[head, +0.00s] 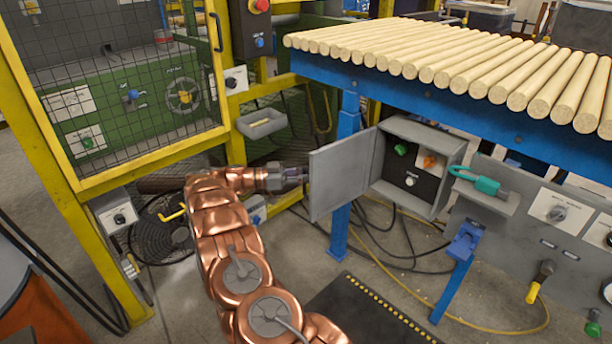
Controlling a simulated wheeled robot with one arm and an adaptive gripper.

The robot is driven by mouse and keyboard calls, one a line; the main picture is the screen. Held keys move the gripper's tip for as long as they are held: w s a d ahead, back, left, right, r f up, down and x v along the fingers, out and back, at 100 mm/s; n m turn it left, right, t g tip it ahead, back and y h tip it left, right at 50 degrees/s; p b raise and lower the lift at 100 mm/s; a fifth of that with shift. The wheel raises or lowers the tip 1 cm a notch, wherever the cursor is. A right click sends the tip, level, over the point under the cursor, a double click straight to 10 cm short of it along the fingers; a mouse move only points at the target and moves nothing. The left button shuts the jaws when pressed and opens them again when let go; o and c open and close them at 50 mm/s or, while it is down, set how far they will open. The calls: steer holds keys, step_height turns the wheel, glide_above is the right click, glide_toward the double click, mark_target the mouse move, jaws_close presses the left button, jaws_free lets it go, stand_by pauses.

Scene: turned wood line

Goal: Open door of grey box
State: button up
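The grey box (441,146) is at the right of centre, below the blue conveyor frame. Its door (339,173) is hinged on the left side and stands wide open, swung out to the left. Inside are a green button (401,150), an orange switch (429,162) and a white button (410,182) on a black panel. My gripper (303,175) is at the end of my copper arm, close to the door's outer left edge. Its fingertips are small and partly hidden by the door, so I cannot tell whether they touch it.
Wooden dowels (470,65) lie on the blue conveyor (450,101) above the box. Yellow fencing (150,160) stands left of my arm. Cables (385,240) hang below the box. A black mat (365,310) lies in front.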

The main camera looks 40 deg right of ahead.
steer(key=shift+o, duration=0.6)
steer(key=shift+w+a, duration=0.15)
steer(key=shift+a, duration=0.05)
steer(key=shift+w+a, duration=0.1)
steer(key=v, duration=0.7)
steer(key=shift+a, duration=0.15)
steer(key=shift+w+r, duration=0.1)
